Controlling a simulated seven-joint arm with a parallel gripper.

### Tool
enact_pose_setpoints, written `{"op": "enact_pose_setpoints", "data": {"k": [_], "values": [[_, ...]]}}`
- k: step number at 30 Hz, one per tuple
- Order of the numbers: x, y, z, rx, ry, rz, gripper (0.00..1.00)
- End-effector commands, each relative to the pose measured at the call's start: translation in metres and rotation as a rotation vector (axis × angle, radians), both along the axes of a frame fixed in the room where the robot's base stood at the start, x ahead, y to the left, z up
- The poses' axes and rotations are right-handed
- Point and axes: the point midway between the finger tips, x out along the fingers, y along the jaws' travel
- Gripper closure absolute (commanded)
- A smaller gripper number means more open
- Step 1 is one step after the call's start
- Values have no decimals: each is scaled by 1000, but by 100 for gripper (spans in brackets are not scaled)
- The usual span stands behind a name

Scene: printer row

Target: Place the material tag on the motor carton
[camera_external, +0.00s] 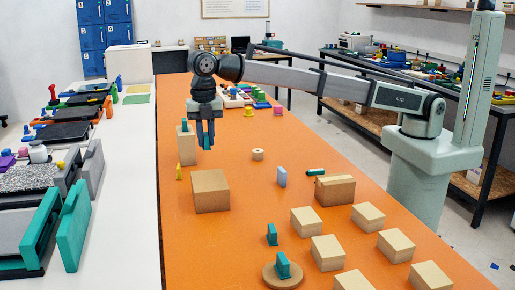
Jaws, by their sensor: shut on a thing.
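My gripper (205,137) points down above the far left part of the orange table, with a small teal piece between its fingers, seemingly the material tag (207,143). It is small and partly hidden by the fingers. A brown carton (210,191) stands on the table below and nearer the camera. A tall tan carton (187,150) stands just left of the gripper, with a teal piece (184,126) at its top. Another brown carton (335,191) stands to the right. I cannot tell which one is the motor carton.
Several tan boxes (327,253) stand at the front right. A teal piece (272,235) stands near a round brown base (283,276) carrying another. The front left table is clear.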

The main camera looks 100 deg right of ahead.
Motion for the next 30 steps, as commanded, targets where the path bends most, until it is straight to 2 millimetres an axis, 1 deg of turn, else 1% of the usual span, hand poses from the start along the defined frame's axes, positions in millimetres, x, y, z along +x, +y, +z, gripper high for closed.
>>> {"op": "enact_pose_setpoints", "data": {"k": [5,13,20,25,27,30], "values": [[-3,0,-15,-1,3,17,100],[-3,0,-56,-1,3,17,100],[-2,0,-73,-1,2,17,100],[-3,0,-94,-1,3,16,100],[-2,0,-99,-1,2,16,100],[-2,0,-100,0,1,16,100]]}}
